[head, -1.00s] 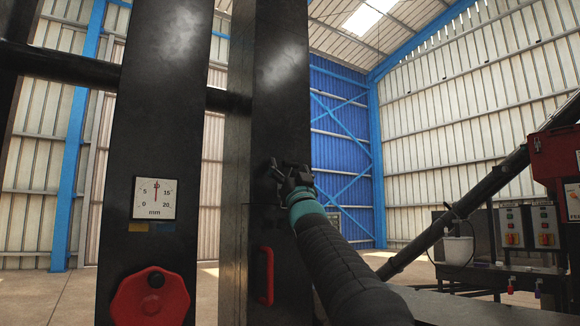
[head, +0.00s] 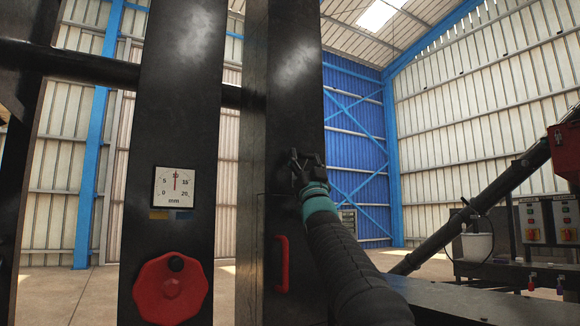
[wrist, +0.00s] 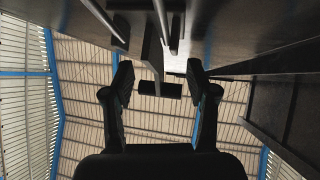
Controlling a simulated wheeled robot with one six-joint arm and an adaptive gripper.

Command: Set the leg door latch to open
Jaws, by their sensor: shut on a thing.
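The leg door (head: 283,225) is the dark lower panel on the right black leg, with a red pull handle (head: 282,265) on its front. My gripper (head: 300,160) is at the front of this leg, just above the door's top edge. In the wrist view a short dark latch handle (wrist: 160,90) lies between my two fingers, and my gripper is shut on it. In the head view the latch is mostly hidden by my dark fingers, so its exact setting is hard to tell.
The left black leg carries a white mm gauge (head: 174,187) and a red handwheel (head: 171,289). A dark sloping tube (head: 440,233) and a bench with switch boxes (head: 533,221) stand at the right. Open floor (head: 70,297) shows at the left.

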